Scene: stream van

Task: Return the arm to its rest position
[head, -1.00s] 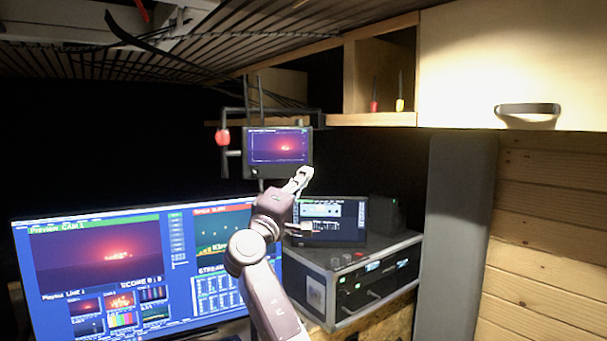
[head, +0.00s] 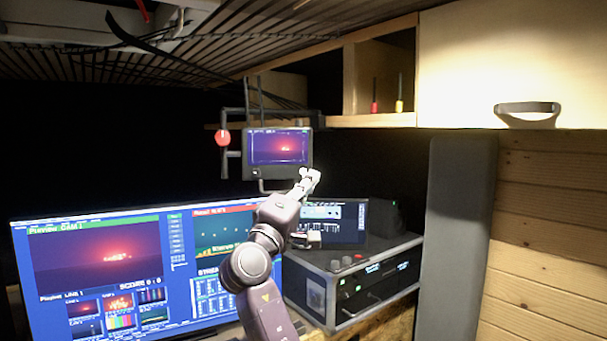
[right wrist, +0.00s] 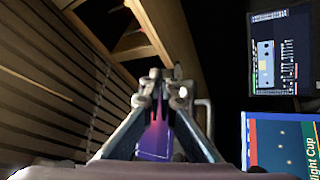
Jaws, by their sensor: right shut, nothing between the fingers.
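My right arm reaches up from the bottom middle of the head view. Its gripper (head: 309,180) is just below and right of the small hanging monitor (head: 279,147). In the right wrist view the gripper's fingers (right wrist: 158,80) meet at their tips, shut and empty. The small monitor's purple screen (right wrist: 155,135) shows between and behind the fingers there. I cannot tell the exact gap between the gripper and the monitor. My left gripper is not in view.
A large monitor (head: 100,260) stands at the lower left. A small screen (head: 340,222) and a rack case (head: 365,285) stand to the right of my arm. A shelf (head: 370,120) with two small tools and a cabinet (head: 490,60) hang above. A grey panel (head: 455,230) stands at the right.

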